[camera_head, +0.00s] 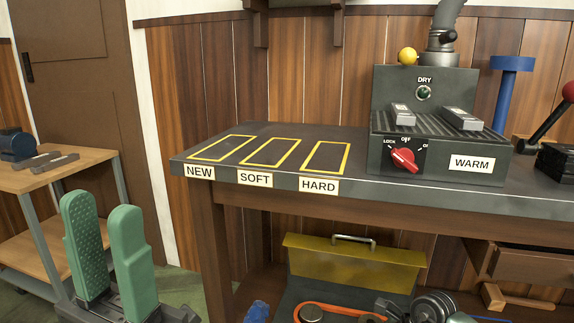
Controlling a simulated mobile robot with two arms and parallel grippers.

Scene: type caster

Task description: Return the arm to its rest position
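My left gripper (102,207) stands at the lower left of the head view, with its two green finger pads pointing up. The pads are apart with nothing between them, so it is open and empty. It is in front of and left of the dark workbench (350,187), apart from it. My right gripper is not in view.
The bench has empty yellow outlines labelled NEW, SOFT and HARD (318,185). A machine (425,88) marked DRY and WARM holds two metal pieces (461,118); its red knob (404,160) is in front. A wooden side table (62,175) is at left.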

